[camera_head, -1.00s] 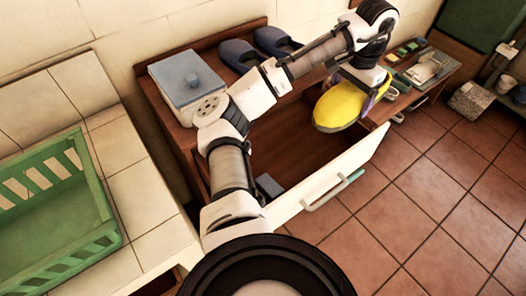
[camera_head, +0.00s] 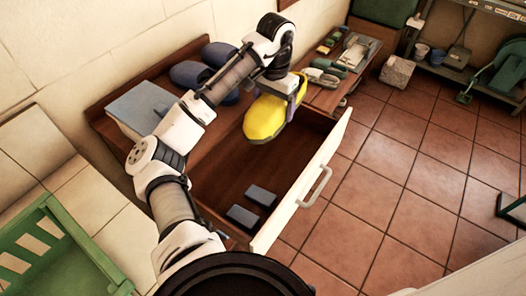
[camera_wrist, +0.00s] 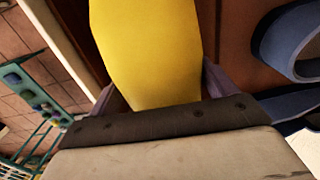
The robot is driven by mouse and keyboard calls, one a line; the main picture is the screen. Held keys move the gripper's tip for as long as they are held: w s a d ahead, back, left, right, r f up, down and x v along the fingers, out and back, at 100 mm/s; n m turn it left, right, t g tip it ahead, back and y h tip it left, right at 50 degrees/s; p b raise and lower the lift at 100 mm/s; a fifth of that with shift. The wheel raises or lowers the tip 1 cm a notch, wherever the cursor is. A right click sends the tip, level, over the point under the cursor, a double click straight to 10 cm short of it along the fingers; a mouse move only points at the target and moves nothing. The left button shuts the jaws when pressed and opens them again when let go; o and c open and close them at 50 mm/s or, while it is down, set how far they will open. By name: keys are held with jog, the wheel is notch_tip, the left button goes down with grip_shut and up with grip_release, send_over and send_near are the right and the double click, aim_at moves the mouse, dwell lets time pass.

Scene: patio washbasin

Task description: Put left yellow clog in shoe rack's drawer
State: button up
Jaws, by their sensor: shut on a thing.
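The yellow clog (camera_head: 264,120) hangs from my gripper (camera_head: 296,92), above the far part of the open drawer. My gripper is shut on one end of the clog, which also fills the upper middle of the wrist view (camera_wrist: 147,50) between the two fingers. The shoe rack's drawer (camera_head: 232,180) is pulled out, with a white front panel (camera_head: 306,182) and a brown wooden inside. Two small grey-blue blocks (camera_head: 261,196) (camera_head: 243,218) lie in its near part. The rack top (camera_head: 104,124) is brown wood.
Blue slippers (camera_head: 190,73) and a grey-lidded box (camera_head: 142,106) stand on the rack top. A low shelf (camera_head: 318,97) with small items is beyond the drawer. A green crate (camera_head: 60,250) is at lower left. Tiled floor (camera_head: 400,190) at right is open.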

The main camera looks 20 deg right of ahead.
notch_tip(320, 180, down, 17)
jog(key=shift+f, duration=0.1)
dwell(0.4)
jog(key=o, duration=1.1)
jog(key=shift+f, duration=0.1)
jog(key=shift+c, duration=0.2)
notch_tip(320, 180, up, 12)
jog(key=shift+r, duration=0.15)
